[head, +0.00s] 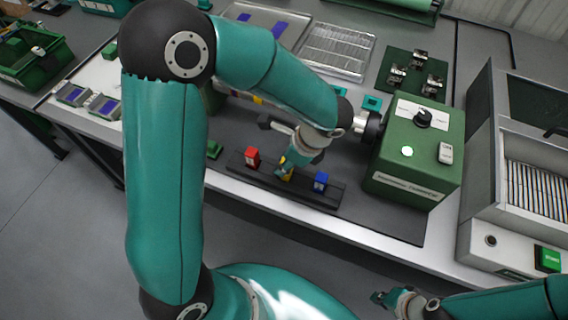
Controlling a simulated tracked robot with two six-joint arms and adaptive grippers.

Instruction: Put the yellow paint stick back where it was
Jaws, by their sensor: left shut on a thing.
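The yellow paint stick (287,178) shows as a small yellow patch below my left gripper (284,168). The gripper is shut on it, and gripper and wrist hide most of it. It is at the middle of a dark rack (232,163), between a red stick (252,155) and a blue stick (320,181). I cannot tell whether its lower end is seated in the rack or just above it. My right gripper (382,299) is low at the bottom right, away from the bench, and its jaw opening is unclear.
A green machine box (415,160) with a knob and lit button stands right of the rack. A grey machine (480,235) is at the far right. Metal trays (338,50) and a green fixture board (410,82) lie behind. The bench's front edge is close to the rack.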

